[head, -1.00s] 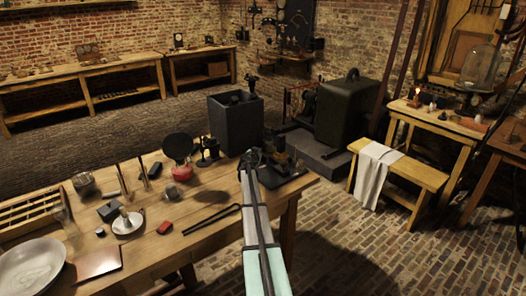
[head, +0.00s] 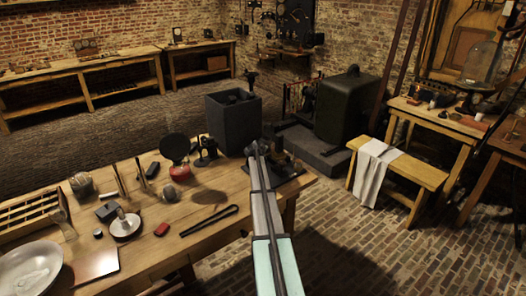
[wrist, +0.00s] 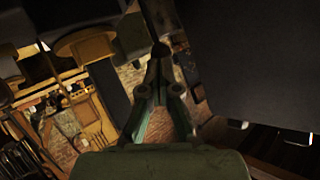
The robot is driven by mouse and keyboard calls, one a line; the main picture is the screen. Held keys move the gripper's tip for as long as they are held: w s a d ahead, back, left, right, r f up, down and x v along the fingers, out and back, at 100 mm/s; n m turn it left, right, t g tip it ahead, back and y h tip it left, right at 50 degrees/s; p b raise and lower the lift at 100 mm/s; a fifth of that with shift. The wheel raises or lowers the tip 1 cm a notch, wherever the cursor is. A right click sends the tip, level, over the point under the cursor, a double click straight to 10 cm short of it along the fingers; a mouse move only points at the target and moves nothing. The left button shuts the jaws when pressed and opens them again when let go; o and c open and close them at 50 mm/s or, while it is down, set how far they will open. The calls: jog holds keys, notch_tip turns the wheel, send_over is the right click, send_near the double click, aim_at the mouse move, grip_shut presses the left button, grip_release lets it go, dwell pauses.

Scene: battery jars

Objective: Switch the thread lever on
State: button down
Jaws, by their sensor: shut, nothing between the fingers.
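My gripper (head: 258,150) is over the right end of the wooden table in the head view, beside a dark device on a black base (head: 286,168). The arm partly covers this device, and I cannot make out a thread lever on it. In the wrist view my gripper (wrist: 160,52) has its fingers together, with nothing held between them. A small dark rounded shape shows right at the fingertips there; I cannot tell whether it is part of the fingers or a thing behind them. Contact with the device cannot be told.
A dark open box (head: 233,122) stands just behind the gripper. A small black instrument (head: 206,150), a round black disc on a stand (head: 175,148) and black tongs (head: 208,220) are on the wooden table (head: 160,255) to the left. A bench with a white cloth (head: 375,165) stands at right.

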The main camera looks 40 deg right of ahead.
jog(key=shift+d+b, duration=0.65)
jog(key=shift+b, duration=0.2)
jog(key=shift+r, duration=0.2)
jog(key=shift+s+r, duration=0.1)
jog(key=shift+r, duration=0.55)
jog(key=s+a+r+b, duration=0.3)
jog(key=s+a+r, duration=0.4)
jog(key=r, duration=0.2)
jog(key=shift+s+a+b, duration=0.3)
jog(key=shift+a+b, duration=0.05)
jog(key=shift+b, duration=0.05)
jog(key=shift+f, duration=0.1)
